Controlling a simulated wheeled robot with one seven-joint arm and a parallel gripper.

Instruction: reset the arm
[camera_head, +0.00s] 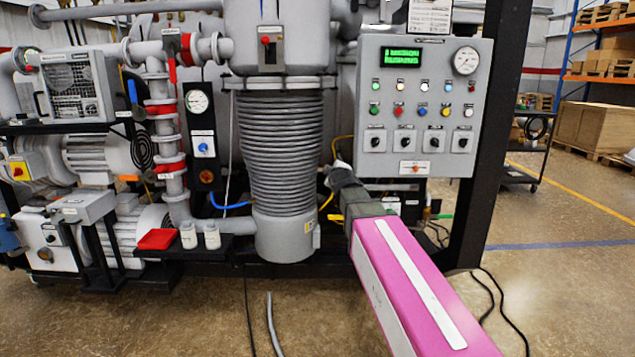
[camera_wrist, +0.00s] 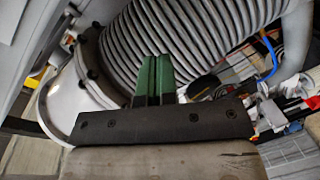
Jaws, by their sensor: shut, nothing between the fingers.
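My gripper (camera_wrist: 153,78) shows in the wrist view as two green fingers side by side, shut with nothing between them. Behind the fingers are the ribbed grey column (camera_wrist: 200,40) and its round metal flange (camera_wrist: 75,100). The fingers are not clear in the head view. I cannot tell whether they touch anything.
Pumps and red-banded pipes (camera_head: 165,110) fill the left side. A dark upright post (camera_head: 490,150) stands right of the panel. Open floor (camera_head: 570,290) lies to the right.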

